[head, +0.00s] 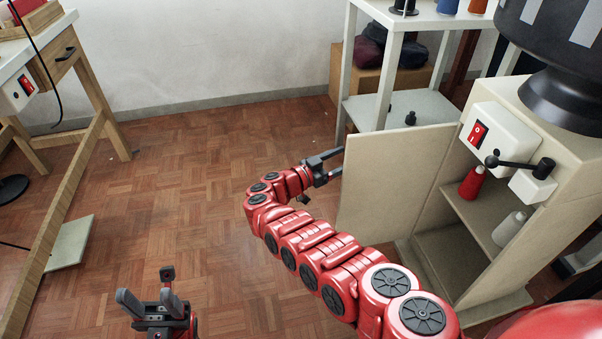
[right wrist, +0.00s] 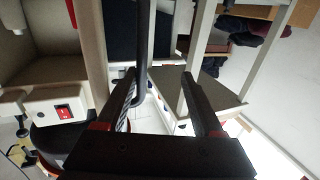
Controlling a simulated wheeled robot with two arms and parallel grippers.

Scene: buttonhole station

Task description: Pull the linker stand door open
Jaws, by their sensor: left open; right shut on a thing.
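The linker stand door (head: 385,178) is a pale beige panel that stands swung open from the beige stand (head: 562,190), so the inside shows. My right gripper (head: 332,166) is at the door's free edge, on its far side from the stand's inside. In the right wrist view a dark bar handle (right wrist: 143,50) runs down between the fingers of that gripper (right wrist: 165,105), which is shut on it. The handle is hidden in the head view. My left gripper (head: 152,302) is open and empty over the floor at the lower left.
A white rack (head: 385,75) stands close behind the door. A wooden table (head: 88,85) is at the left. The parquet floor (head: 200,190) between is clear.

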